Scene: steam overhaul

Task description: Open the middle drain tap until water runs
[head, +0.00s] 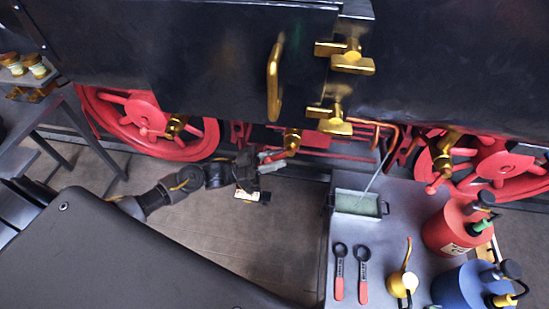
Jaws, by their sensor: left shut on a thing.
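The middle drain tap (292,141) is brass and hangs under the black locomotive body, between two red wheels. Its red lever (284,153) points down and to the left. My left gripper (262,164) comes in from the left below the tap and is shut on the lever's end; its fingers partly hide the lever. I see no water under this tap. A left brass tap (176,126) and a right brass tap (446,160) with red levers sit in front of the wheels. My right gripper is not in view.
A grey bench at the right holds a metal tray (357,204) with a thin pale rod or stream above it, two red-handled wrenches (363,275), a brass oil can (403,282), a red can (458,230) and a blue can (475,288). Brass latches (352,58) and a handle (274,80) protrude above.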

